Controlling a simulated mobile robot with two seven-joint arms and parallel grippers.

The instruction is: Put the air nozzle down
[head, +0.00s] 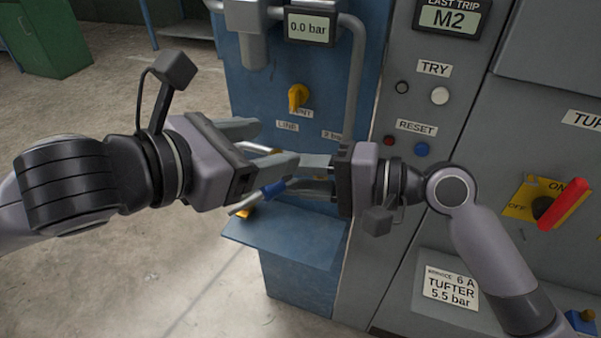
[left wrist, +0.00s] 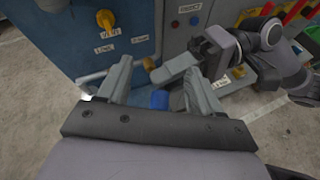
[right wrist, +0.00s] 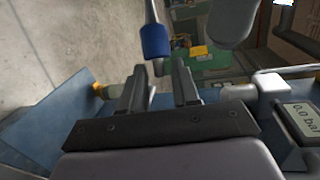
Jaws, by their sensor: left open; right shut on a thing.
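The air nozzle (head: 272,190) has a blue collar and a thin grey tube pointing left and down. My right gripper (head: 305,176) is shut on it and holds it above a blue shelf (head: 290,240). In the right wrist view the blue collar (right wrist: 155,42) stands just beyond the fingertips; the gripped part is mostly hidden. My left gripper (head: 274,146) is open, its fingers close to the right gripper's fingers and the nozzle. In the left wrist view the blue part (left wrist: 158,99) shows between the left fingers, but I cannot tell whether they touch it.
A blue panel with a yellow knob (head: 298,97), a grey pipe (head: 354,80) and a gauge (head: 309,27) reading 0.0 bar stands behind the grippers. A grey cabinet with a red switch (head: 564,205) is at right. Open concrete floor (head: 100,270) lies at left.

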